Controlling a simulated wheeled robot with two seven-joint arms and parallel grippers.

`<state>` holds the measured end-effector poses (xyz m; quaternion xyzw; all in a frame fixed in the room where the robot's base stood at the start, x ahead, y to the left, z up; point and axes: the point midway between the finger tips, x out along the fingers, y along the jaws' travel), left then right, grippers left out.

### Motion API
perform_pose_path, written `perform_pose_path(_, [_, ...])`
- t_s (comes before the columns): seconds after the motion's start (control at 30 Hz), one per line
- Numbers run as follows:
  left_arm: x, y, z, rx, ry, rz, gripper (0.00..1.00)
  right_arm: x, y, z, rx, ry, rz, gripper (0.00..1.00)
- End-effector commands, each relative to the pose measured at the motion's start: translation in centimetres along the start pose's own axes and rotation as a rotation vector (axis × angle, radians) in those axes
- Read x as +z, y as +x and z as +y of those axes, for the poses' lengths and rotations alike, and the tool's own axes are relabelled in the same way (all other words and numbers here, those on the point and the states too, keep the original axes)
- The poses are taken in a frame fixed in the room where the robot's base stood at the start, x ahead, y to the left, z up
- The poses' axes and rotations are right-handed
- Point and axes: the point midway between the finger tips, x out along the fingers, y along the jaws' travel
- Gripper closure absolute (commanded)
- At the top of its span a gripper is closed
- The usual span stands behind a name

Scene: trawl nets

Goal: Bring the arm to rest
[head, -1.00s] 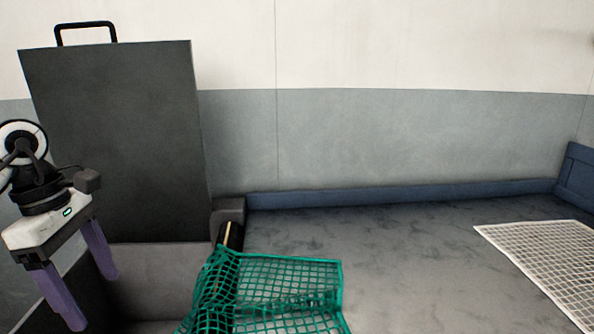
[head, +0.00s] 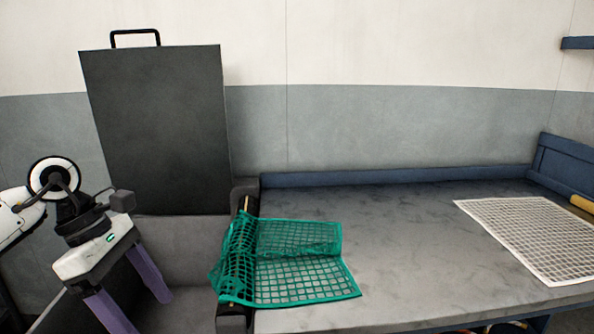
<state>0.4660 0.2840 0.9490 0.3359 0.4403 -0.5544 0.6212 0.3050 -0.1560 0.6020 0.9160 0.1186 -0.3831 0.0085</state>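My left gripper (head: 142,300) is at the lower left of the head view, with two purple fingers spread wide apart. Nothing shows between them. It hangs to the left of the table, apart from the green net (head: 305,272). The green net lies partly on the table's left end and drapes over a dark roller or edge there. My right gripper is not in the view.
A white net (head: 540,240) lies flat on the right of the grey table (head: 390,220). A large dark panel with a handle (head: 160,130) stands open behind a grey bin (head: 190,245) on the left. A yellow cylinder (head: 582,203) is at the right edge. The table's middle is clear.

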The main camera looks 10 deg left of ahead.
Motion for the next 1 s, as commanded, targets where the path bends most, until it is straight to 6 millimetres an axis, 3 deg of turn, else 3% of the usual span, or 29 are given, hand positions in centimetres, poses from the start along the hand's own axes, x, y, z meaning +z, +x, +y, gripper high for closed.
perform_pose_path(0.17, [5.1,4.2,-1.5,-0.082,-0.028,-0.206,0.25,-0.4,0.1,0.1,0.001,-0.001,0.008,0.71])
perform_pose_path(0.27, [9.2,6.8,-3.1,-0.16,-0.085,-0.384,0.25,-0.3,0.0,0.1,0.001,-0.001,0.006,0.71])
perform_pose_path(0.33, [13.1,8.5,-4.7,-0.247,-0.174,-0.564,0.25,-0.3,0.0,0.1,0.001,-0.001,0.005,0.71])
perform_pose_path(0.43, [18.5,9.2,-6.3,-0.399,-0.385,-0.857,0.25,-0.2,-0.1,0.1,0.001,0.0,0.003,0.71])
perform_pose_path(0.5, [20.9,8.9,-6.3,-0.508,-0.579,-1.05,0.25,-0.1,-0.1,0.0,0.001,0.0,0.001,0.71])
perform_pose_path(0.57, [21.9,8.7,-5.7,-0.602,-0.774,-1.2,0.25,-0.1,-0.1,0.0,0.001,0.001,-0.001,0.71])
perform_pose_path(0.67, [21.4,9.0,-3.4,-0.752,-1.148,-1.419,0.25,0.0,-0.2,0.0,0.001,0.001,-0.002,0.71])
perform_pose_path(0.77, [18.0,11.4,-0.9,-0.885,-1.583,-1.587,0.25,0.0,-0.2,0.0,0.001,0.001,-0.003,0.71])
perform_pose_path(0.83, [14.3,14.5,0.1,-0.959,-1.918,-1.668,0.25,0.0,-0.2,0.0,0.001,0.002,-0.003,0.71])
perform_pose_path(0.93, [8.8,19.9,-0.4,-1.024,-2.371,-1.719,0.25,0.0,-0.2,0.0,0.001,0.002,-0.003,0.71])
perform_pose_path(0.97, [7.2,21.5,-0.9,0.994,2.4,1.656,0.25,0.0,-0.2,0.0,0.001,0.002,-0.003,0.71])
perform_pose_path(1.0, [5.3,23.7,-1.9,0.924,2.355,1.521,0.25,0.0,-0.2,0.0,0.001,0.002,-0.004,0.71])
